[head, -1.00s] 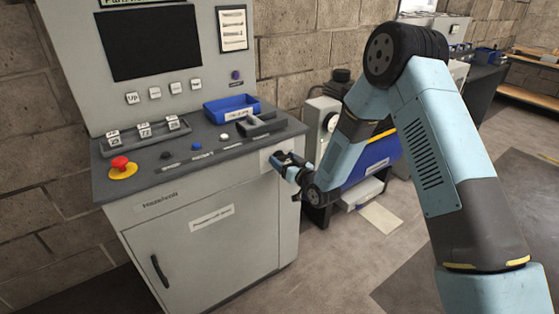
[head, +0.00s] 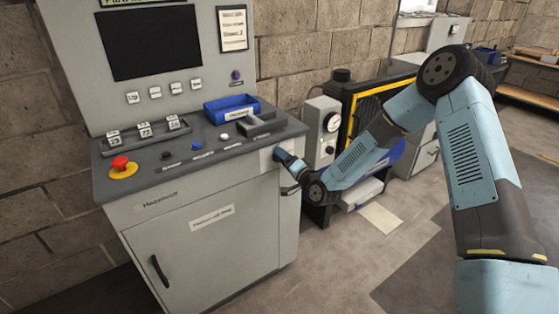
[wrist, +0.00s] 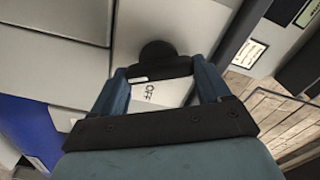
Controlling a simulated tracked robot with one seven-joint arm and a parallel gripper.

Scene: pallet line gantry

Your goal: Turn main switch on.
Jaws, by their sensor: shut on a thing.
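The main switch shows in the wrist view as a dark round knob (wrist: 157,52) with a dark grip part between my fingers. A pale plate marked OFF (wrist: 150,92) lies below it in that view. My gripper (wrist: 160,70) is shut on the switch, one finger on each side. In the head view my gripper (head: 279,155) is at the upper right of the console's front face, against a pale switch plate (head: 266,161). The gripper hides the knob there, and I cannot tell its exact angle.
The grey console (head: 200,245) carries a red emergency button (head: 120,163), a blue bin (head: 231,107) and several small buttons on its top. A machine with a gauge (head: 332,121) stands to the right behind my arm. The floor in front is clear.

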